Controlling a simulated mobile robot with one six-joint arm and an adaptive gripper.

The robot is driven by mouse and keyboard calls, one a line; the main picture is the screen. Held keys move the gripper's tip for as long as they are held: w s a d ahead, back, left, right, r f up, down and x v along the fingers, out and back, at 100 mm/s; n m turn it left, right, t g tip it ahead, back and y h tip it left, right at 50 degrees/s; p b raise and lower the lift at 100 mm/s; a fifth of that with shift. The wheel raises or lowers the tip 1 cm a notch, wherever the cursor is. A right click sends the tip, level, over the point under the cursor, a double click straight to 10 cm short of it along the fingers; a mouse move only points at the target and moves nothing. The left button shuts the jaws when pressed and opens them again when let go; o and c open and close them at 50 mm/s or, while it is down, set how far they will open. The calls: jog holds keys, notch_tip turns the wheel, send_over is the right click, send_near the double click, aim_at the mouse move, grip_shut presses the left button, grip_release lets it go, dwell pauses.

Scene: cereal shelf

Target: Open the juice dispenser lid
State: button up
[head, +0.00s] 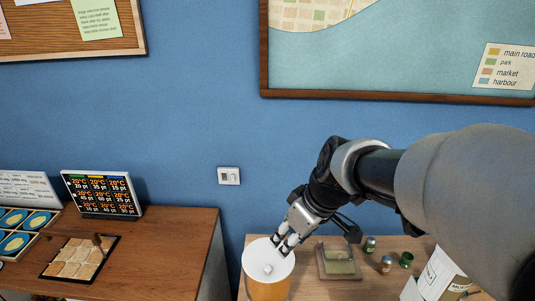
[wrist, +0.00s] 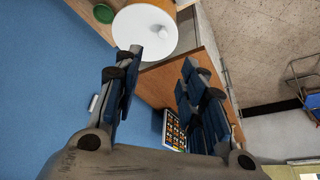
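The juice dispenser (head: 267,289) is an orange cylinder on the right-hand wooden counter in the head view. Its round white lid (head: 256,257) has a small knob (head: 268,269) in the middle and looks seated on top. In the wrist view the lid (wrist: 132,24) and its knob (wrist: 163,32) show at the top, beyond the fingertips. My gripper (head: 284,246) is at the far right edge of the lid in the head view. In the wrist view my gripper (wrist: 162,62) has its two fingers wide apart with nothing between them. Whether a finger touches the lid I cannot tell.
A green pouch on a board (head: 340,260), small jars (head: 386,264) and a white carton (head: 440,275) stand right of the dispenser. A menu display (head: 102,194) and a tile board (head: 80,258) are on the left counter. The blue wall is close behind.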

aim_at(268, 268)
jog(key=b+x, duration=0.1)
jog(key=x, duration=0.4)
jog(key=b+x, duration=0.1)
jog(key=x, duration=0.5)
jog(key=b+x, duration=0.2)
jog(key=x, duration=0.4)
jog(key=shift+s, duration=0.3)
grip_shut()
